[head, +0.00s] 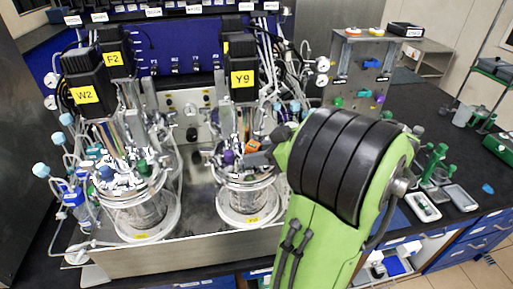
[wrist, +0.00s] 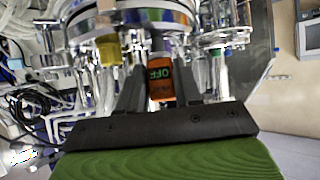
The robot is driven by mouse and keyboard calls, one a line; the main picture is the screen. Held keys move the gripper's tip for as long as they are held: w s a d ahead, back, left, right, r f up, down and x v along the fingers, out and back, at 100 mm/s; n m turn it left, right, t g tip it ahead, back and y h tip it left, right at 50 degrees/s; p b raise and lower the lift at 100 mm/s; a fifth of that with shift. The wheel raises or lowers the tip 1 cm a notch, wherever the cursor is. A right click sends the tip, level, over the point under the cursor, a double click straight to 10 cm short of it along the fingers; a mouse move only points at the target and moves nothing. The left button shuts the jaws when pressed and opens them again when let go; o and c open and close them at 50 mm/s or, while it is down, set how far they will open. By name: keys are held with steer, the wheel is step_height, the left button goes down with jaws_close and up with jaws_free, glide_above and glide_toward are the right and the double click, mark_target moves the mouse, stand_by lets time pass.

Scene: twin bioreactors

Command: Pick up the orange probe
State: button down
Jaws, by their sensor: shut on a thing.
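The orange probe (wrist: 160,88) shows in the wrist view between the two dark fingers of my gripper (wrist: 160,75), with dark lettering on a green patch on it. My gripper is shut on it. In the head view the orange probe (head: 253,145) is a small orange block at the top of the right-hand glass vessel (head: 248,198), beside my green arm. My arm hides most of the gripper there. I cannot tell whether the probe's lower end is still in the vessel lid.
The left vessel (head: 140,210) stands beside the right one on a metal tray (head: 190,257). Black motors labelled W2 (head: 86,92) and Y9 (head: 242,78) rise above them. Tubes and cables crowd both lids. A green rack (head: 435,165) stands on the black bench at right.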

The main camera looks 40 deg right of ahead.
steer(key=shift+s+d+r+t+p, duration=0.1)
steer(key=shift+s+d+t+p, duration=0.1)
steer(key=shift+t+p, duration=0.15)
